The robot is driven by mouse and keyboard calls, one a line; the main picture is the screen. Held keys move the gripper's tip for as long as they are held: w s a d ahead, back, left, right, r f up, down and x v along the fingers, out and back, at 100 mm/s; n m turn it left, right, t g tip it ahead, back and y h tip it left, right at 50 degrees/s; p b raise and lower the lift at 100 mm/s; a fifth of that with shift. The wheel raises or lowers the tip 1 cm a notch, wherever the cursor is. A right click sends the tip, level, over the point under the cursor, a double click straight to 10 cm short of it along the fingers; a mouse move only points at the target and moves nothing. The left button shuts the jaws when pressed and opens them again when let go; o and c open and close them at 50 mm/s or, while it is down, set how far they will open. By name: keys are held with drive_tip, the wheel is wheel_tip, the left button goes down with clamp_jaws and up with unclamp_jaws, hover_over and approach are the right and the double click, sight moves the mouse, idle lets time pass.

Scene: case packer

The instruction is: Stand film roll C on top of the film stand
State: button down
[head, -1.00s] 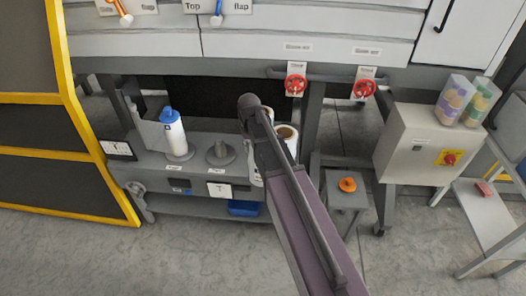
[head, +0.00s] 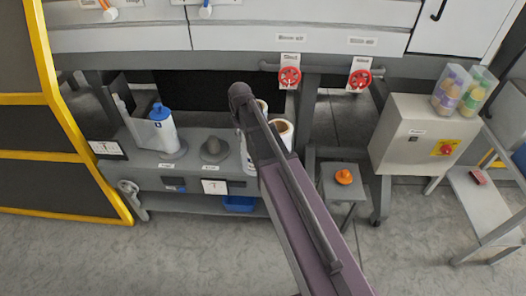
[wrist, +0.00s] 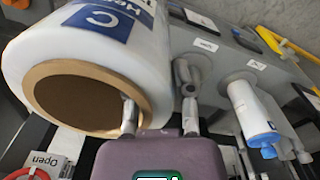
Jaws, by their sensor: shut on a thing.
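In the wrist view, film roll C (wrist: 148,62) is a large white roll with a blue C label and a brown core. It fills the upper left, its open end facing the camera. My gripper (wrist: 160,116) is shut on its wall, with one finger at the core's rim and the other outside. The film stand (wrist: 189,72), a grey post on a base, shows beyond the fingers, right of the roll. In the head view, the film stand (head: 213,149) stands on the grey bench and looks empty. My arm hides the gripper and most of what it holds there.
A white bottle with a blue cap (head: 161,130) stands left of the stand. A white roll with a brown core (head: 282,130) shows behind my arm. A grey control box (head: 405,140) and an orange button on a post (head: 344,177) are to the right. Red valves (head: 290,77) hang above.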

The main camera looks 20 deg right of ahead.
drive_tip(key=s+a+f+b, duration=0.2)
drive_tip(key=s+f+b, duration=0.2)
drive_tip(key=f+b, duration=0.1)
drive_tip(key=shift+a+f+b, duration=0.35)
drive_tip(key=shift+a+f, duration=0.05)
drive_tip(key=shift+s, duration=0.1)
drive_tip(key=w+d+f+b, duration=0.1)
drive_tip(key=w+d, duration=0.2)
drive_tip(key=w, duration=1.1)
drive_tip(key=shift+w+f, duration=0.2)
drive_tip(key=shift+w+d+f+b, duration=0.1)
drive_tip(key=shift+w+f+b, duration=0.1)
drive_tip(key=shift+f+b, duration=0.45)
drive_tip(key=shift+w+f+b, duration=0.25)
drive_tip(key=shift+f+b, duration=0.35)
drive_tip(key=shift+b, duration=0.1)
drive_tip(key=shift+w+d+f+b, duration=0.1)
drive_tip(key=shift+w+f+b, duration=0.1)
drive_tip(key=shift+f+b, duration=0.45)
